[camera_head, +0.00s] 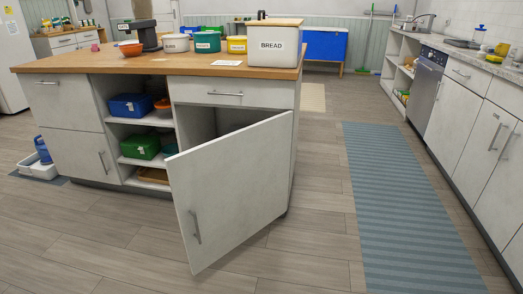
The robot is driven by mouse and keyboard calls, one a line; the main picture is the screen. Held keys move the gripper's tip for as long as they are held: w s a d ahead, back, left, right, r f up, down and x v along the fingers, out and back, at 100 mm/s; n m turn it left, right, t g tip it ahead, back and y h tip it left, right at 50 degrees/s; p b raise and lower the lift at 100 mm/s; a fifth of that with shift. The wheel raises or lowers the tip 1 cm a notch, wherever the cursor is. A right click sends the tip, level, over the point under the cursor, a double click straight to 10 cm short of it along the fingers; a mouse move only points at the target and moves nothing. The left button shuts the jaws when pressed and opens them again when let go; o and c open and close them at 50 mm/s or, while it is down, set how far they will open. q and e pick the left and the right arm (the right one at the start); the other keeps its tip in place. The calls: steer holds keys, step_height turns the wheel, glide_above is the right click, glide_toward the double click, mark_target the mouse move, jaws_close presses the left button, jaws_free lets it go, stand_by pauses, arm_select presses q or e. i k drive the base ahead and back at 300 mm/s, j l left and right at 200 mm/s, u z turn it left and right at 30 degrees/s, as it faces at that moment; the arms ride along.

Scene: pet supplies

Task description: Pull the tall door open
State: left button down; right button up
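A tall pale grey door (235,190) on the kitchen island (262,122) stands partly open. It is hinged on its right side, and its left edge swings out toward me over the floor. A vertical metal handle (195,227) sits near its free edge. Part of the dark cabinet inside shows above and behind the door; the rest is hidden by it. Neither of my grippers is in view, and nothing is seen touching the door or its handle.
A shut drawer (240,94) is above the door. Open shelves to its left hold a blue bin (131,105) and a green bin (139,146). A white bread box (271,44) stands on top. Bare floor lies in front; a blue striped mat (400,210) lies right, beside more cabinets.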

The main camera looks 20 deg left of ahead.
mark_target(226, 190)
steer(key=i+j+z, duration=0.1)
steer(key=j+z, duration=0.25)
steer(key=j, duration=0.3)
steer(key=j+z, duration=0.3)
steer(key=j, duration=0.3)
steer(key=j+z, duration=0.35)
steer(key=j, duration=0.35)
